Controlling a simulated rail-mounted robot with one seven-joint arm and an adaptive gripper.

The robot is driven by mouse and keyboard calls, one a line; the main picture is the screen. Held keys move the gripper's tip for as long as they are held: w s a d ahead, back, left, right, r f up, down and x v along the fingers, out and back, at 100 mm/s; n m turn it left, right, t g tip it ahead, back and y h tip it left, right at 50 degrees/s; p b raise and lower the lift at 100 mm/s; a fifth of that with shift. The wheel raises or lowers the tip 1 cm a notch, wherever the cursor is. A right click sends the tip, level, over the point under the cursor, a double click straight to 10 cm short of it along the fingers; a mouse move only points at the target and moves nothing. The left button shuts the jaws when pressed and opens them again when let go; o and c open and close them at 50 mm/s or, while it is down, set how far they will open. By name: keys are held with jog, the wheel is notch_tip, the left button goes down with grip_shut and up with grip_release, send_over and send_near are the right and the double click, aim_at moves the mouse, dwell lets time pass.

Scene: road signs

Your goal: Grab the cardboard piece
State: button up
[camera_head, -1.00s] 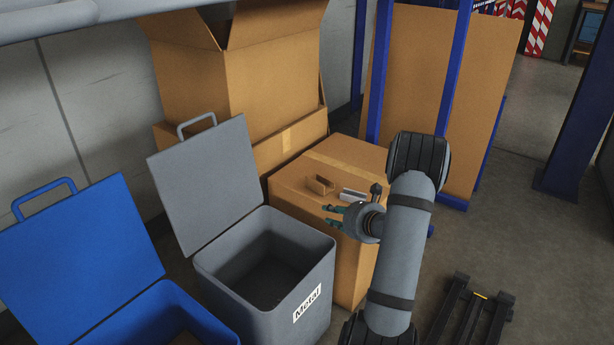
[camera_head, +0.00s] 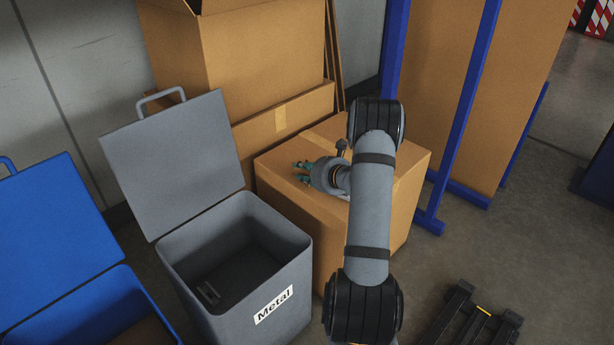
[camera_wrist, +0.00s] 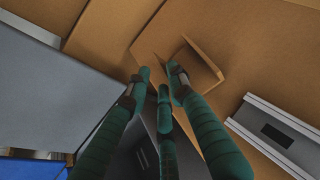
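The cardboard piece (camera_wrist: 205,70) is a small, bent brown piece on top of a large closed cardboard box (camera_head: 290,205). In the wrist view it lies just beyond my fingertips, nearest the right finger. I cannot tell whether that finger touches it. In the head view my gripper and arm hide it. My gripper (camera_head: 302,172) has green fingers and is low over the box top, at its left part. In the wrist view my gripper (camera_wrist: 162,78) has its fingers apart with nothing held between them.
A grey metal piece (camera_wrist: 275,133) lies right of the cardboard piece. The open grey "Metal" bin (camera_head: 295,250) stands front left of the box, with a small object (camera_head: 208,293) inside. A blue bin (camera_head: 120,300) is farther left. Blue posts (camera_head: 465,110) stand at right.

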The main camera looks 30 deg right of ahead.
aim_at(295, 169)
jog(key=shift+x, duration=1.6)
jog(key=shift+s+d, duration=0.1)
jog(key=shift+c, duration=1.4)
grip_shut()
